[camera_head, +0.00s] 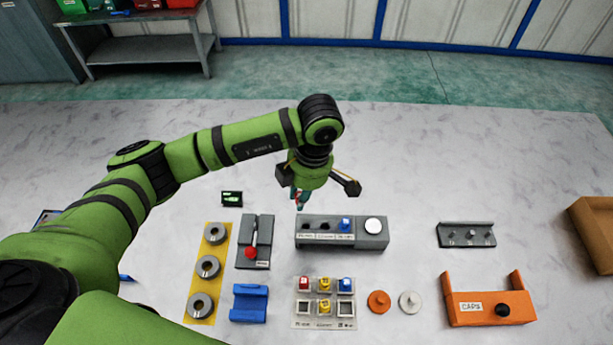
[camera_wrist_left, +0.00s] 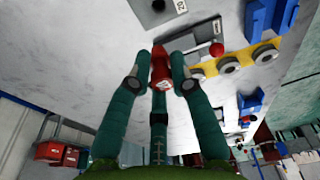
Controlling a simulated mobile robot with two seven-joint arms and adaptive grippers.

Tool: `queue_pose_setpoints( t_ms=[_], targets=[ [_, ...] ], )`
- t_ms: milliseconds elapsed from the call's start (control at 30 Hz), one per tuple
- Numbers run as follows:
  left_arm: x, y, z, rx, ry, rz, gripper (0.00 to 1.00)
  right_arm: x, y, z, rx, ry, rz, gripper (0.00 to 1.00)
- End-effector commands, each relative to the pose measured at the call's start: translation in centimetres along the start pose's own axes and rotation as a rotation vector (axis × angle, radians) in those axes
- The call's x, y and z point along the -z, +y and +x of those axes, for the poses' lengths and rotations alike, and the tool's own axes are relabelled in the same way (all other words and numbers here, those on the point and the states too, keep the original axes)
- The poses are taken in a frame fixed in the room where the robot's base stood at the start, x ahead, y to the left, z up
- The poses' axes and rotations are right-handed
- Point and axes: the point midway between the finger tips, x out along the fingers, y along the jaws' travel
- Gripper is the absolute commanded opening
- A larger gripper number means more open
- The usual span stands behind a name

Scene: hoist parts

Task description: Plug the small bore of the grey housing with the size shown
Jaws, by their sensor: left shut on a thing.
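The grey housing (camera_head: 378,241) stands mid-table with labels on its front. Two dark bores show at its left, then a blue plug (camera_head: 345,224) and a round white cap (camera_head: 373,225). My left gripper (camera_head: 300,197) hangs just behind and above the housing's left end. In the left wrist view its teal fingers (camera_wrist_left: 160,85) are shut around a red plug (camera_wrist_left: 160,66) with a pale mark, held clear of the housing. A small dark display (camera_head: 232,198) with green characters stands at left; its text is too small to read. My right gripper is not in view.
A plug tray (camera_head: 315,323) holds red, yellow and blue plugs, with some slots empty. Orange (camera_head: 378,301) and white discs (camera_head: 410,302) lie beside it. An orange CAPS holder (camera_head: 470,308), grey lever block (camera_head: 254,242), blue block (camera_head: 249,303) and yellow ring strip (camera_head: 211,283) stand around.

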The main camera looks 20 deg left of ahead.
Motion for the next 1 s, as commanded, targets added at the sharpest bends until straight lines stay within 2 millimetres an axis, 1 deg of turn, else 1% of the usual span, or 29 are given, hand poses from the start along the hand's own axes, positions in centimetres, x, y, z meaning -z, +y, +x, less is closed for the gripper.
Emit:
queue_pose_setpoints(
  t_ms=[33, 100, 200, 333, 433, 667, 1000],
  targets=[
    [-0.2, -0.2, -1.1, 0.031, 0.013, -0.130, 0.06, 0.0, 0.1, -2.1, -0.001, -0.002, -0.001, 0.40],
    [-0.5, -0.4, -1.2, 0.063, 0.026, -0.298, 0.06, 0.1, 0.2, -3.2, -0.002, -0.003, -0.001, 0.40],
    [-0.8, -0.6, -1.1, 0.101, 0.038, -0.482, 0.06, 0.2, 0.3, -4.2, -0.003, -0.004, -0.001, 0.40],
    [-1.1, -0.9, -0.9, 0.130, 0.044, -0.618, 0.06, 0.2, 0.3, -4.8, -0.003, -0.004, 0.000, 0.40],
    [-1.1, -0.9, -0.6, 0.137, 0.046, -0.656, 0.05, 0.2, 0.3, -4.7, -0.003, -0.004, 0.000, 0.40],
    [-1.3, -0.9, 0.5, 0.138, 0.046, -0.659, 0.05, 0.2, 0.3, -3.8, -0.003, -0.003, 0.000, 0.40],
    [-1.8, -0.9, 3.7, 0.138, 0.045, -0.656, 0.05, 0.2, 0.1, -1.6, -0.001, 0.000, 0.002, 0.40]
  ],
)
